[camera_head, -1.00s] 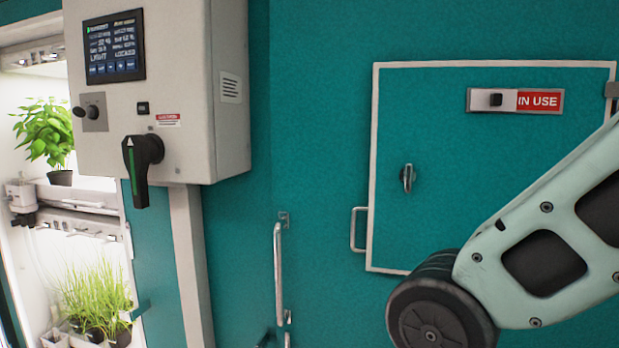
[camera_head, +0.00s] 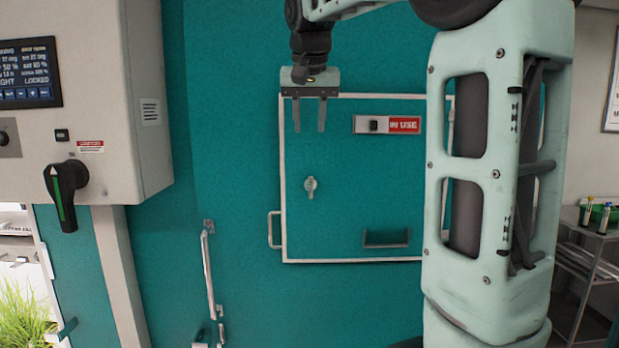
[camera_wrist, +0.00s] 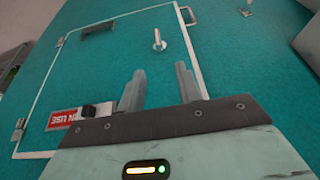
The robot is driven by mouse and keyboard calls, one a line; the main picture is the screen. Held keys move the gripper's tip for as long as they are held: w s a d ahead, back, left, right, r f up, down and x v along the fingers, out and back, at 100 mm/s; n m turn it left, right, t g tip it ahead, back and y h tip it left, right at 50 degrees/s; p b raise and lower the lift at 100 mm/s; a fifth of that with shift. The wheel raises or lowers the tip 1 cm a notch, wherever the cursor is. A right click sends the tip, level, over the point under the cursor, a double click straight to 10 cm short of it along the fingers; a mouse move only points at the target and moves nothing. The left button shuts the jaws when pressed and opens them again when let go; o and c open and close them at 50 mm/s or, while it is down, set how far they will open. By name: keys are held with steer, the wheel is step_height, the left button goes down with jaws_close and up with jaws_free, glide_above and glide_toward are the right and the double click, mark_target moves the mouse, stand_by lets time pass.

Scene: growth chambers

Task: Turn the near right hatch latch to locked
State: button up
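The hatch (camera_head: 345,215) is a teal panel with a white frame, set in a teal wall and closed. Its small silver latch (camera_head: 310,187) is on the left part of the panel, with its lever close to upright. The latch also shows in the wrist view (camera_wrist: 159,41), beyond the fingertips. My gripper (camera_head: 310,128) is in front of the hatch's top left corner, above the latch and apart from it. Its two fingers point down, spread with an empty gap between them. The fingers also show in the wrist view (camera_wrist: 158,80).
A red "IN USE" slider sign (camera_head: 388,125) is on the hatch, with a recessed pull (camera_head: 386,239) below. A handle (camera_head: 273,230) is at the hatch's left edge. A grey control box (camera_head: 95,110) with a black rotary switch (camera_head: 64,190) stands left. A shelf cart (camera_head: 592,262) is right.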

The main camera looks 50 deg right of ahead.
mark_target(310, 176)
steer(key=p+x, duration=0.2)
steer(key=x, duration=0.6)
steer(key=p+x, duration=0.2)
steer(key=x, duration=0.7)
steer(key=shift+d, duration=0.3)
steer(key=shift+c, duration=0.3)
jaws_close()
